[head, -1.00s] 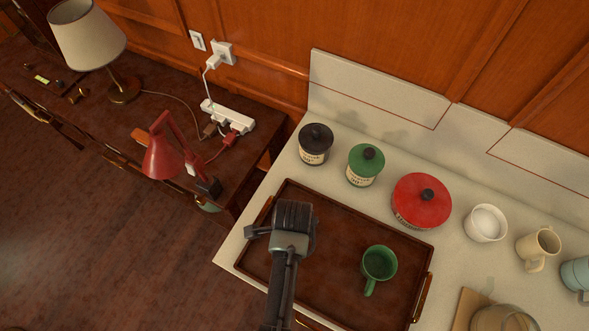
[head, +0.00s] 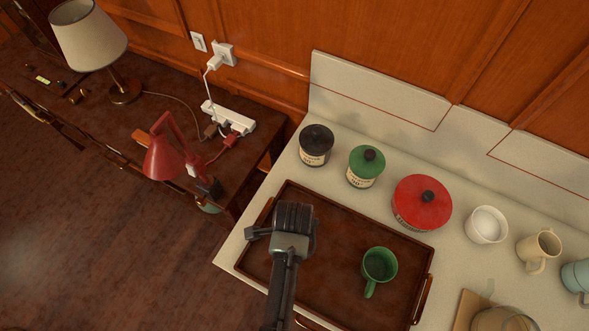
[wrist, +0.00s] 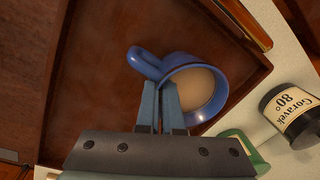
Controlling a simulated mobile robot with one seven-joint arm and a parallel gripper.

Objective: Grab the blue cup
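The blue cup (wrist: 215,92) shows in the wrist view over the brown tray (wrist: 95,85), with its handle toward the upper left and a pale inside. In the head view my arm hides the cup. My gripper (wrist: 160,88) is at the cup's near rim, its two fingers close together. The right finger overlaps the cup's opening and the left is outside, below the handle, with the wall apparently pinched between them. In the head view my gripper (head: 292,218) is over the left part of the tray (head: 340,215). Whether the cup touches the tray is unclear.
A green mug (head: 379,265) stands on the tray's right part. Black (head: 316,146), green (head: 365,167) and red (head: 421,203) canisters line the counter behind. A white cup (head: 486,225) and cream mug (head: 538,250) are farther right. A red lamp (head: 163,158) stands on the left desk.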

